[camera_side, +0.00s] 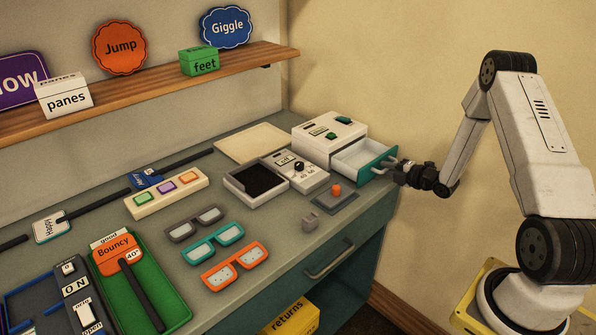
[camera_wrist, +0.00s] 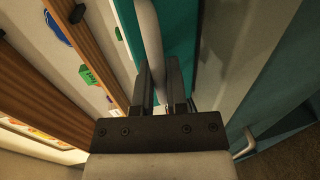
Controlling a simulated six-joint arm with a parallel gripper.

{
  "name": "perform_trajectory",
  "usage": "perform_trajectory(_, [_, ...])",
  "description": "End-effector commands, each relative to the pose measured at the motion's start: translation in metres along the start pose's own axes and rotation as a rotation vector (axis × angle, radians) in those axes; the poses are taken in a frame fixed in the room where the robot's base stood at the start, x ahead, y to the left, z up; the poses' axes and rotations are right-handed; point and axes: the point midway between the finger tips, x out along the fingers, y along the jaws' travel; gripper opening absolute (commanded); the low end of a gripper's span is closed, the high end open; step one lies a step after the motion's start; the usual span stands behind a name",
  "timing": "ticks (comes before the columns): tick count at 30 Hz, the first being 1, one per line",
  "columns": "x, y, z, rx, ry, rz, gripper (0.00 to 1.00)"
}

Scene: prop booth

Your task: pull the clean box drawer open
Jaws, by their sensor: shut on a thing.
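The white box (camera_side: 305,141) stands at the back right of the counter, with green parts on its top. Its drawer (camera_side: 362,157), with a teal front, is pulled out to the right and its pale inside shows, looking empty. My gripper (camera_side: 397,168) is at the drawer's front and shut on the drawer's handle (camera_side: 383,168). In the wrist view the handle is a pale bar (camera_wrist: 150,45) running up between my fingers (camera_wrist: 160,85), beside the teal drawer front (camera_wrist: 181,45). Lettering on the box is too small to read.
A counter drawer with a bar handle (camera_side: 329,260) is below the counter's front edge. A grey plate with an orange knob (camera_side: 336,191) and a dark-topped tray (camera_side: 258,181) are close to the box. Several glasses (camera_side: 213,243) lie nearer. A shelf (camera_side: 150,91) runs above.

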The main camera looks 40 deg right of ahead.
Motion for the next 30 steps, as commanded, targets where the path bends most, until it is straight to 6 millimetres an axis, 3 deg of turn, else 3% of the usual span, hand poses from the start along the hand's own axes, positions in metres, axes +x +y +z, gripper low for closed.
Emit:
perform_trajectory(8, [-0.001,-0.001,0.001,0.001,-0.004,-0.001,0.0])
perform_trajectory(9, [-0.001,-0.001,0.001,0.001,-0.004,-0.001,0.27])
perform_trajectory(11, [-0.001,0.0,0.001,0.001,-0.004,-0.001,0.46])
perform_trajectory(12, [-0.001,0.0,0.001,0.001,-0.003,-0.001,0.49])
perform_trajectory(23, [-0.002,0.0,0.001,0.0,-0.002,0.0,0.49])
perform_trajectory(30, [-0.019,0.0,0.001,0.0,-0.004,-0.001,0.49])
